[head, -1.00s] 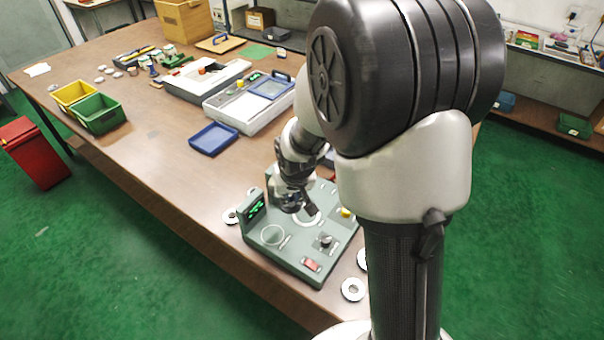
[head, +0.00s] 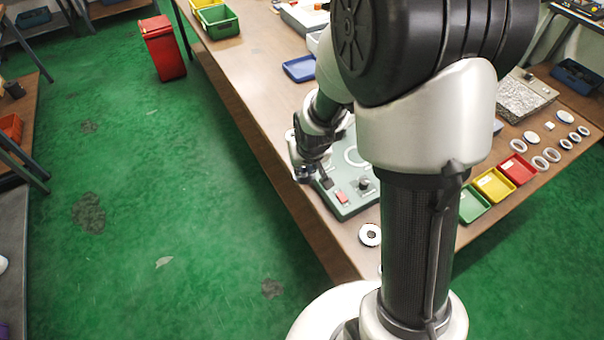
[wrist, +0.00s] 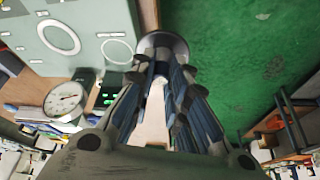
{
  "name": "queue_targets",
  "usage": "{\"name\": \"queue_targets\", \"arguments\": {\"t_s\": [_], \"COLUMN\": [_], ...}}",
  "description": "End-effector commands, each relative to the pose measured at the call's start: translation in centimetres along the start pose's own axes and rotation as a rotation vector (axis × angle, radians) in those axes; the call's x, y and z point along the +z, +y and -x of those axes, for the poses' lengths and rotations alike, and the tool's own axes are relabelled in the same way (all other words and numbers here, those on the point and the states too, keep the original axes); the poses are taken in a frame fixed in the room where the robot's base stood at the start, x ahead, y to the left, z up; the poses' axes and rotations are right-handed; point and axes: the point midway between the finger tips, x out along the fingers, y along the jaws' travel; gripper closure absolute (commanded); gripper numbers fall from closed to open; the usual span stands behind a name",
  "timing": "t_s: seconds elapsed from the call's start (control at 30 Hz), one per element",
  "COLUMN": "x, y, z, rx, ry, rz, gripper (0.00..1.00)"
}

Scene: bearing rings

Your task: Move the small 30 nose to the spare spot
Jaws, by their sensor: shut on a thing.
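My gripper (wrist: 163,75) is shut on a round grey disc-like part (wrist: 163,41), taken to be the small 30 nose, at its fingertips in the wrist view. Whether it has a bore cannot be told. In the head view my gripper (head: 308,176) is by the left edge of the grey-green device (head: 352,205); the held part is not clear there. The wrist view shows the device's pale panel (wrist: 85,12) with white ring outlines, a dial gauge (wrist: 66,100) and a green lit display (wrist: 108,95). Which outline is the spare spot cannot be told.
A grey ring (head: 370,235) lies on the table before the device. Green (head: 474,205), yellow (head: 493,184) and red (head: 517,169) trays and several pale rings are at the right. A blue tray (head: 299,69) lies behind. Open floor lies left of the table edge.

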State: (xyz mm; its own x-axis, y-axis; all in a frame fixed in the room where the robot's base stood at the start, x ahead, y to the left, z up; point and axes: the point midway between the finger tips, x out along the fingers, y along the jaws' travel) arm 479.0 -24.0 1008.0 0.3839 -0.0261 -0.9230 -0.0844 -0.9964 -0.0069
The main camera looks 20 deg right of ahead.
Motion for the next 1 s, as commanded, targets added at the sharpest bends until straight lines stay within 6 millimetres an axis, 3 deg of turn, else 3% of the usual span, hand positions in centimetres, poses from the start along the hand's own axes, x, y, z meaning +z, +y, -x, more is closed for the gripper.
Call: {"name": "queue_targets", "arguments": {"t_s": [0.27, 0.6, 0.8, 1.0], "x": [-3.7, -8.0, -8.8, -8.2], "y": [2.7, 7.5, 8.8, 8.8], "z": [-3.9, -9.2, -10.4, -12.0], "rx": [0.032, 0.087, 0.101, 0.102], "ry": [0.001, 0.003, 0.006, 0.004], "rz": [-0.087, -0.213, -0.243, -0.245], "gripper": [1.00, 1.00, 1.00, 1.00]}}
